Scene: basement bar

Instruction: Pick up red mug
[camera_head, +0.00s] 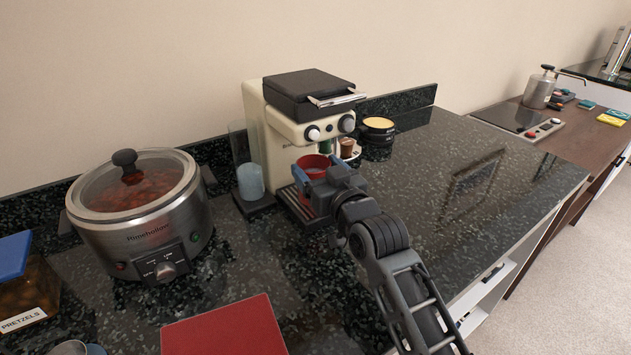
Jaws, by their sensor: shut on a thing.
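The red mug (312,162) is at the front of the cream coffee machine (282,138), below its spout and over or on its drip tray (293,203). My gripper (318,181) reaches in from the lower right and is shut on the red mug. The gripper and wrist hide the mug's lower front, so I cannot tell whether it rests on the tray or is lifted.
A slow cooker (142,212) stands at left, with a red box (224,329) in front. A clear container with a light-blue cup (250,181) stands left of the machine. A brown cup (347,147) and round tin (378,127) are close at right. The right counter (480,180) is clear.

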